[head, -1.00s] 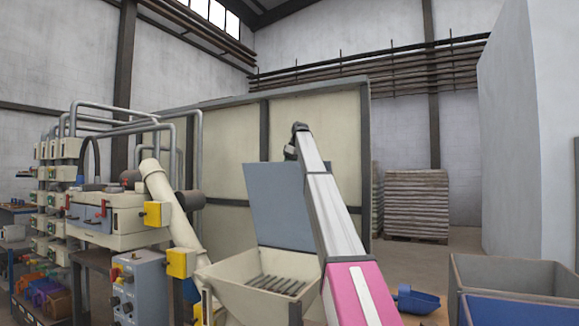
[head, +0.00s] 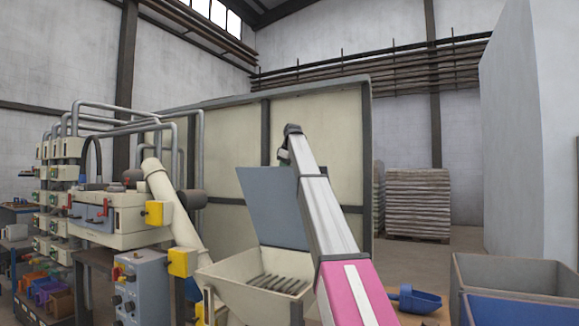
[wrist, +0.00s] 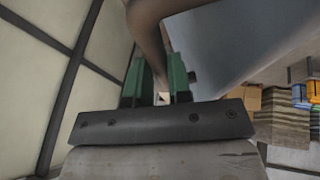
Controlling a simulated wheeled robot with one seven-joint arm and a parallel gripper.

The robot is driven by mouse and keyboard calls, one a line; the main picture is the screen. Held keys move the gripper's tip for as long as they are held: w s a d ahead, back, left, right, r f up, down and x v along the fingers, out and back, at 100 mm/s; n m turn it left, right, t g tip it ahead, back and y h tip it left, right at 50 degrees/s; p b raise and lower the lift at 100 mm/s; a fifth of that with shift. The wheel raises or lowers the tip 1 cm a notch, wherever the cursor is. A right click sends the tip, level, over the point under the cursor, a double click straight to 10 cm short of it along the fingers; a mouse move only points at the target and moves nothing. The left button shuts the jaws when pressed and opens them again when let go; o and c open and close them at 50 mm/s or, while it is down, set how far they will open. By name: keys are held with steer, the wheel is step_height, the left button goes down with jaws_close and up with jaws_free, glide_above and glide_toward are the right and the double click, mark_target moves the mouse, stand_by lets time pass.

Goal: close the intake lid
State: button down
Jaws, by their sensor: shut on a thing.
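The intake lid (head: 282,208) is a blue-grey panel standing open and tilted at the back of the cream hopper (head: 232,282). Dark grate bars (head: 277,283) show in the uncovered hopper mouth. My gripper (head: 284,152) is at the lid's upper edge, partly hidden by my arm in the head view. In the wrist view, my green fingers (wrist: 160,88) are shut on a brown curved bar (wrist: 148,35), which looks like the lid's handle. The lid's flat face (wrist: 225,50) fills the upper right there. The exact contact is mostly hidden between the fingers.
A cream pipe (head: 172,205) and control boxes (head: 140,285) stand left of the hopper. A cream partition (head: 225,140) rises behind the lid. A blue scoop (head: 415,299) and grey bins (head: 510,272) are at the right.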

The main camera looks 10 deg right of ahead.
steer(key=s+a+f+n+t+h, duration=0.1)
steer(key=s+a+f+t+h, duration=0.15)
steer(key=s+a+f, duration=0.5)
steer(key=s+a+f+t+h, duration=0.1)
steer(key=s+a+f+t, duration=0.3)
steer(key=s+f, duration=0.55)
steer(key=shift+n+t+h, duration=0.6)
steer(key=shift+t+h, duration=0.05)
steer(key=shift+t, duration=0.2)
steer(key=s+a+f, duration=0.2)
steer(key=f, duration=0.4)
steer(key=s+a+f, duration=0.2)
steer(key=f, duration=0.5)
steer(key=s+a+f, duration=0.1)
steer(key=s+f, duration=0.2)
steer(key=f, duration=0.4)
steer(key=shift+a+f, duration=0.1)
steer(key=shift+a, duration=0.3)
steer(key=shift+s+f, duration=0.2)
steer(key=shift+f, duration=0.6)
steer(key=c, duration=1.1)
jaws_free()
steer(key=shift+o, duration=0.2)
steer(key=v, duration=1)
steer(key=shift+s+r, duration=0.3)
steer(key=shift+r, duration=0.05)
steer(key=shift+a, duration=0.1)
